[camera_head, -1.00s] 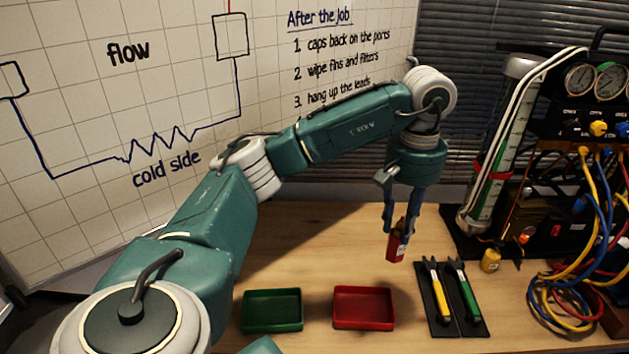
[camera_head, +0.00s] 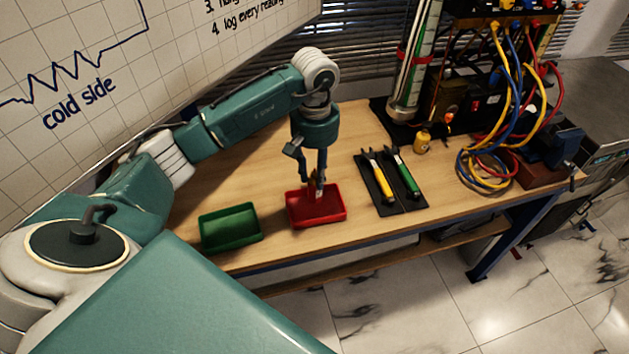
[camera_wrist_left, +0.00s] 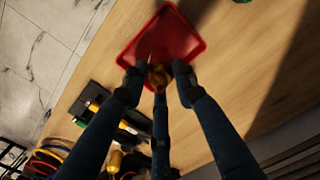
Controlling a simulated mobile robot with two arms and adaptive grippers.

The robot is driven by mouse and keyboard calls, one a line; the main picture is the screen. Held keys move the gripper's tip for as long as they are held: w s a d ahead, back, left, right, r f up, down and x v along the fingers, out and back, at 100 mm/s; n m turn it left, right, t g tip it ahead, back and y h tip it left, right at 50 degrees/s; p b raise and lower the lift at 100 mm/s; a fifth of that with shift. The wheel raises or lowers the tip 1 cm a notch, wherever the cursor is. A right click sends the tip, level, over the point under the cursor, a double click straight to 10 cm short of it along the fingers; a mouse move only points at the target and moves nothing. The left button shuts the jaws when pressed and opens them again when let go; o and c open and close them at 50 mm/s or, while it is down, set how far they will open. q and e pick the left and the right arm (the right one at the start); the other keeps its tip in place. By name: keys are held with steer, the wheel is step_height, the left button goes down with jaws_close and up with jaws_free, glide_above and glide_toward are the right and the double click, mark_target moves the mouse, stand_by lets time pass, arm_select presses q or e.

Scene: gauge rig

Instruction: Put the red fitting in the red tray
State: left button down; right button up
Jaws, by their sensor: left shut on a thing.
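The red tray (camera_head: 330,217) lies on the workbench, right of a green tray (camera_head: 230,243); it also shows at the top of the left wrist view (camera_wrist_left: 185,35). My left gripper (camera_head: 316,180) points down over the red tray, its fingers shut on the red fitting (camera_head: 312,188). The fitting is small and partly hidden by the fingers; a brassy end of it (camera_wrist_left: 158,77) shows between the fingers in the left wrist view. I cannot tell whether the fitting touches the tray floor. My right gripper is in neither view.
Yellow- and green-handled tools lie on a dark mat (camera_head: 386,202) right of the red tray. Coiled hoses (camera_head: 487,166) and the gauge rig are at the right. Bare bench lies behind the green tray.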

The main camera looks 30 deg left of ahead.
mark_target(315, 185)
arm_select(q)
steer(key=shift+f, duration=0.2)
step_height(315, 185, down, 4)
steer(key=shift+r+p, duration=0.15)
steer(key=shift+p, duration=0.35)
steer(key=shift+w, duration=0.1)
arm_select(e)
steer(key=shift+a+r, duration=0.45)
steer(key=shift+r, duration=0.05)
arm_select(q)
steer(key=shift+f, duration=0.25)
steer(key=c, duration=1.4)
jaws_free()
steer(key=shift+o, duration=0.2)
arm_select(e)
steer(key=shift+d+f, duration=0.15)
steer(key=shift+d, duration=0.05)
